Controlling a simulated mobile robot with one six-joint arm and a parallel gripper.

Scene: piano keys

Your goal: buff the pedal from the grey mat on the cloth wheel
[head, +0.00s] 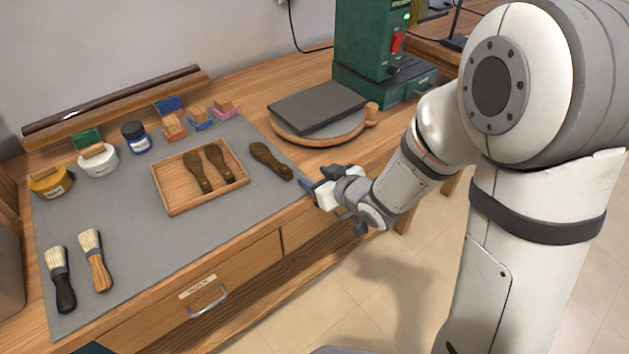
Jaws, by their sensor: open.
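A dark brown pedal (270,161) lies directly on the grey mat (110,228), near the mat's right edge. Two more similar pedals, one at the left (197,172) and one at the right (219,163), lie in a shallow wooden tray (208,204) on the mat. My gripper (312,187) is open and empty at the bench's front edge, just right of the loose pedal and apart from it. No cloth wheel can be made out; my arm hides part of the right side.
A round wooden board (318,138) with a dark slab (317,106) stands behind my gripper. A green machine (372,45) with a red switch stands at the back. Two brushes (96,262) lie front left; jars (98,159) and small blocks line the mat's back. The mat's front middle is clear.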

